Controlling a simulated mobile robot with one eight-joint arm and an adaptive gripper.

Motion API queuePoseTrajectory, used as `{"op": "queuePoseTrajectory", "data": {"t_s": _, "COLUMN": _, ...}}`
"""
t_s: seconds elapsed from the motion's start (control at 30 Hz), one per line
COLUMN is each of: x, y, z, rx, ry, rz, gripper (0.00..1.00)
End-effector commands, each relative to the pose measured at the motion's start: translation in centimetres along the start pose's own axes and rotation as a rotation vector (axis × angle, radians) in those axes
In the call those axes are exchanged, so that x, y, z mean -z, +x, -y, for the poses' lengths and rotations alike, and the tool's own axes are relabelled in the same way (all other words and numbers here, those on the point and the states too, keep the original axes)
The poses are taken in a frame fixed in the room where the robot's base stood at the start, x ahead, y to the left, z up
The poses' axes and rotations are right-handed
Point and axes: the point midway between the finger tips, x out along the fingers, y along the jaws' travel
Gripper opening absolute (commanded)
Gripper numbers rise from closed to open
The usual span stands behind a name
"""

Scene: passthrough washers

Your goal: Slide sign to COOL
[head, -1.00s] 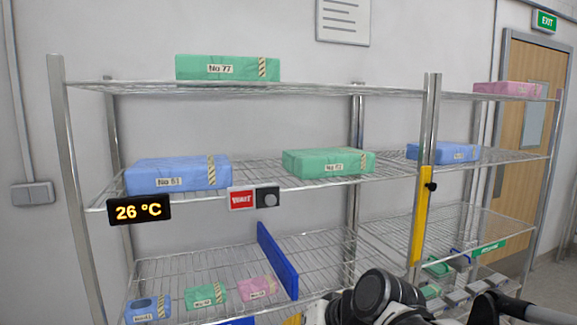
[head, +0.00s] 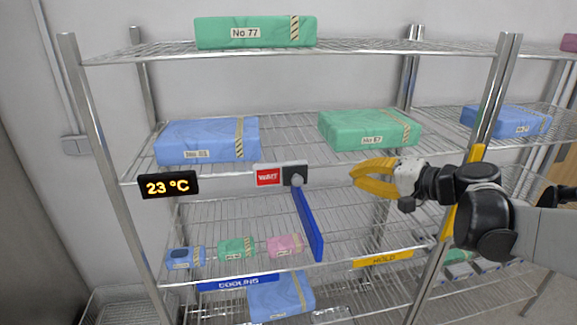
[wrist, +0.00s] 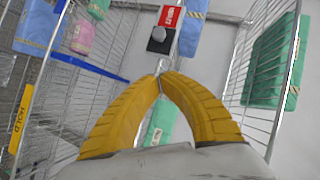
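The sign sits on the front edge of the middle shelf. Its red plate (head: 268,177) shows white letters too small to read surely. A dark plate (head: 290,168) with a round grey knob (head: 297,181) covers the part right of the red. In the wrist view the red plate (wrist: 171,15) and the knob (wrist: 158,33) lie ahead of the fingertips. My gripper (head: 353,177), with yellow fingers, is to the right of the knob, apart from it. In the wrist view the fingertips (wrist: 160,75) meet with nothing between them.
A display (head: 169,185) left of the sign reads 23 °C. A blue divider (head: 309,225) stands on the lower shelf, beside small wrapped packs. Blue COOLING (head: 238,283) and yellow HOLD (head: 384,258) labels mark that shelf. A green pack (head: 370,129) lies above my gripper. A post (head: 489,110) stands right.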

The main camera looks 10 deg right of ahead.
Motion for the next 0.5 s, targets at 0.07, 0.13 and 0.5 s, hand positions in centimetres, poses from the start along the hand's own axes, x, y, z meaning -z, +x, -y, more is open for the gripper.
{"op": "queuePoseTrajectory", "data": {"t_s": 0.07, "x": 0.0, "y": 0.0, "z": 0.0, "rx": 0.000, "ry": 0.000, "rz": 0.000, "gripper": 0.00}}
{"op": "queuePoseTrajectory", "data": {"t_s": 0.13, "x": 0.0, "y": 0.2, "z": 0.0, "rx": 0.000, "ry": -0.001, "rz": 0.001, "gripper": 0.00}}
{"op": "queuePoseTrajectory", "data": {"t_s": 0.5, "x": -0.1, "y": 6.1, "z": 0.0, "rx": 0.000, "ry": -0.003, "rz": 0.004, "gripper": 0.00}}
